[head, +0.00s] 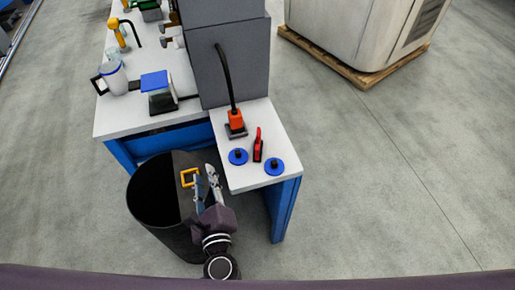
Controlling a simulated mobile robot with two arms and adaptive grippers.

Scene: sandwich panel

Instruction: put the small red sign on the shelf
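A small red piece (257,145), which looks like the red sign, stands on the white top of the low shelf (240,180), between two blue discs. My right gripper is not in view.
A blue disc (238,157), another blue disc (275,167) and an orange plug (236,122) with a black cable crowd the shelf. A grey cabinet (238,60) rises behind.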

